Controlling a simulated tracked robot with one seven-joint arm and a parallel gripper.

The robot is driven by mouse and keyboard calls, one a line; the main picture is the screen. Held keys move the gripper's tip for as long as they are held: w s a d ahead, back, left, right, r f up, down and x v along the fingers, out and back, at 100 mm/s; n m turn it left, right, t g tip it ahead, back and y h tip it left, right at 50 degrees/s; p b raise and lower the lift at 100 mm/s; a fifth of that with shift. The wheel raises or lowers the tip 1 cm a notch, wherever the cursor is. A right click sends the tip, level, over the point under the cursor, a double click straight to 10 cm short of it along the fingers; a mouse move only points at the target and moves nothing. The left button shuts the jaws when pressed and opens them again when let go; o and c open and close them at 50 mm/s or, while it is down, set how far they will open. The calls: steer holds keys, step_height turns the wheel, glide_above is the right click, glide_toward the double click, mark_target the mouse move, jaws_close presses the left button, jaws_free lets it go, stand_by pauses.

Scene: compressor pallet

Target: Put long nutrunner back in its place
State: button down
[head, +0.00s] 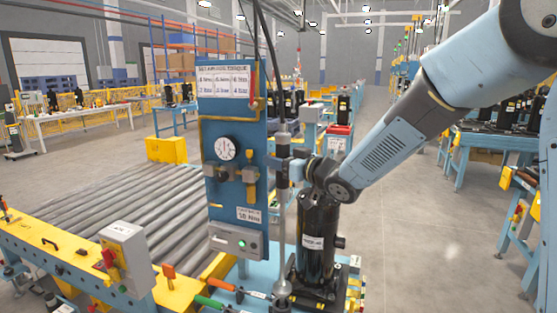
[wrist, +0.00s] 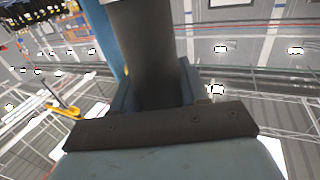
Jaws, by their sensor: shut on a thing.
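The long nutrunner (head: 282,215) is a thin grey upright tool in the head view. A dark cable runs up from its top. My gripper (head: 284,169) is shut on its upper part, just right of the blue panel (head: 235,110). In the wrist view the nutrunner (wrist: 145,45) is a dark cylinder between my blue fingers (wrist: 153,92). Its lower end is down beside the base of the black compressor (head: 318,240). I cannot tell whether that end touches anything. No holder for it can be made out clearly.
The panel carries a gauge (head: 225,148) and a grey switch box (head: 236,241). Tools with green and red handles (head: 210,301) lie low in front. A roller conveyor (head: 110,205) with a control box (head: 125,250) stands left. Open floor (head: 430,240) lies right.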

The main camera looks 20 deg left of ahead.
mark_target(279, 182)
steer(key=shift+f, duration=3)
stand_by(1.7)
steer(key=c, duration=0.8)
jaws_free()
steer(key=shift+c, duration=0.2)
steer(key=o, duration=0.4)
steer(key=shift+c, duration=0.2)
steer(key=shift+f, duration=0.1)
steer(key=shift+f, duration=0.1)
steer(key=shift+d, duration=0.1)
steer(key=v, duration=1.3)
steer(key=shift+s+d, duration=0.2)
steer(key=shift+d, duration=0.05)
steer(key=shift+w, duration=0.1)
